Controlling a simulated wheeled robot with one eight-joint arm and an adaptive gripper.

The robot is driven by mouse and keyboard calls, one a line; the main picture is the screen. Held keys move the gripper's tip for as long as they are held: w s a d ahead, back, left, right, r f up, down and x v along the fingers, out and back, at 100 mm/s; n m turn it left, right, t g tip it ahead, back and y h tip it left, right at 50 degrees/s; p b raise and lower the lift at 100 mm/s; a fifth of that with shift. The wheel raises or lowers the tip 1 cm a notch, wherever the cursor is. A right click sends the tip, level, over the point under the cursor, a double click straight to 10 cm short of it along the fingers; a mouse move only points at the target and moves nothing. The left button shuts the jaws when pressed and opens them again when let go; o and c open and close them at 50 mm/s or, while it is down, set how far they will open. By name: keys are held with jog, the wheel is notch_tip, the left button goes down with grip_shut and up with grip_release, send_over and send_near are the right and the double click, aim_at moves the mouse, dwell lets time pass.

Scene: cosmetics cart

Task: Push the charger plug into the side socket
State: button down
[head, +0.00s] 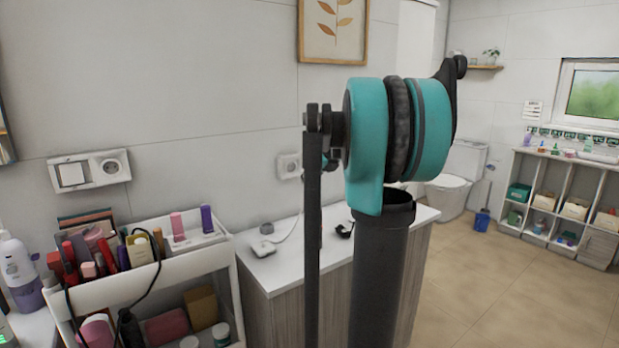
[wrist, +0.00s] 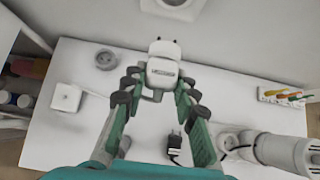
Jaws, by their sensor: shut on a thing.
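In the wrist view my gripper (wrist: 155,88) is shut on a white charger plug (wrist: 162,66), with a finger on each side of its body. Its two dark prongs point to the top of the picture, toward the wall. A white socket (wrist: 174,4) shows at the top edge, slightly right of the prongs, with a visible gap between; its face is not clear from here. In the head view a wall socket (head: 288,166) sits above the counter, just left of my arm. My arm hides the gripper and held plug there.
The white counter (wrist: 85,140) holds a black plug (wrist: 174,146), a white box (wrist: 66,97) and a round grey object (wrist: 107,60). A switch-and-socket panel (head: 90,170) is on the wall at left, above a cosmetics cart (head: 190,263).

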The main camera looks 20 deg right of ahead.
jog(key=shift+w+a, duration=0.3)
jog(key=shift+w, duration=0.6)
jog(key=shift+w+a, duration=0.3)
jog(key=shift+w, duration=0.65)
jog(key=shift+w+a, duration=0.3)
jog(key=shift+w, duration=0.6)
jog(key=shift+w+a, duration=0.3)
jog(key=shift+w, duration=0.55)
jog(key=shift+w+a, duration=0.25)
jog(key=shift+w, duration=0.6)
jog(key=c, duration=1.1)
grip_release()
jog(key=v, duration=1.2)
jog(key=shift+d, duration=0.1)
